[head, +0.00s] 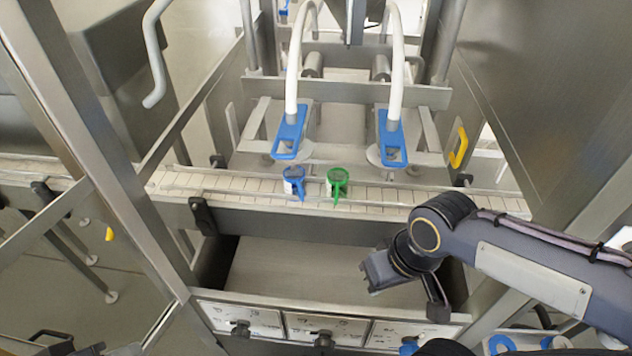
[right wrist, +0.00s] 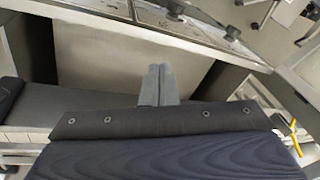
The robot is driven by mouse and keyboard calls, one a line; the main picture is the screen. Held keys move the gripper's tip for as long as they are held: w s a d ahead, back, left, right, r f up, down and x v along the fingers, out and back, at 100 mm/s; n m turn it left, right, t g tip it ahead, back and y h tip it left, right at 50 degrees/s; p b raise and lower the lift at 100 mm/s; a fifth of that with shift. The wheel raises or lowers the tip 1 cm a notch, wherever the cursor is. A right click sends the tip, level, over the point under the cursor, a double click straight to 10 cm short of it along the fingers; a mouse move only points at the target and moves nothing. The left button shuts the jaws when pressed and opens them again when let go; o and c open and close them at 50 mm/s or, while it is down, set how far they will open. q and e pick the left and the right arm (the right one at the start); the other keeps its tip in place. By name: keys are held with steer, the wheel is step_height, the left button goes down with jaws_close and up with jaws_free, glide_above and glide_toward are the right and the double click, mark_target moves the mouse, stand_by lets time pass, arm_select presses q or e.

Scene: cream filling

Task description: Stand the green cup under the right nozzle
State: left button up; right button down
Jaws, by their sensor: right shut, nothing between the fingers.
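The green cup (head: 338,181) stands on the white slatted conveyor, between the two nozzles and a little nearer the viewer than both. A blue cup (head: 294,181) stands just left of it, close to the left nozzle (head: 291,134). The right nozzle (head: 391,138), with a blue bracket and white hose, is to the right of the green cup. My right gripper (head: 377,272) is in front of and below the conveyor, apart from both cups. Its fingers (right wrist: 158,85) are together and empty in the right wrist view. My left gripper is not in view.
The conveyor (head: 240,183) runs across the scene with thin side rails. Steel posts stand at the left and a large panel at the right.

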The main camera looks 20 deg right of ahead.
steer(key=w+d+f+n+g+h+b, duration=0.2)
steer(key=w+f+n+h, duration=0.15)
steer(key=f+h, duration=0.3)
steer(key=n+t+h+b, duration=0.3)
steer(key=n+t+h, duration=0.4)
steer(key=t, duration=0.7)
glide_toward(337, 192)
steer(key=w+a+f, duration=0.2)
steer(key=w+a, duration=0.1)
steer(key=w, duration=0.2)
steer(key=p+x, duration=0.1)
steer(key=x, duration=0.8)
steer(key=shift+d+f, duration=0.15)
steer(key=shift+d, duration=0.05)
